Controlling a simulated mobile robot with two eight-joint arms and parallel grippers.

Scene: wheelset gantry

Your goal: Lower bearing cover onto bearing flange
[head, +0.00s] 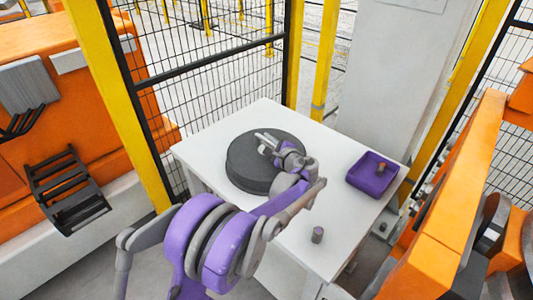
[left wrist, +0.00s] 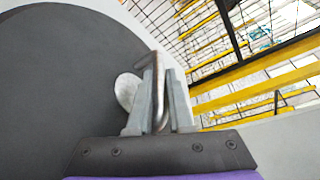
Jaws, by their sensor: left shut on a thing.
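The bearing cover (head: 245,150) is a dark grey round disc over the white table in the head view. It fills the left of the left wrist view (left wrist: 60,80). My left gripper (head: 268,142) is above the disc, shut on its bent metal handle (left wrist: 158,92), which stands between the two fingers in the left wrist view. A dark round body, seemingly the bearing flange (head: 243,179), shows as the lower side under the cover. I cannot tell whether the two touch. My right gripper is not in view.
The white table (head: 210,150) has free room around the disc. A purple tray (head: 359,183) with a small brownish part (head: 381,168) stands to the right. A small grey cylinder (head: 317,235) stands near the front right. Mesh fence and orange structures surround the table.

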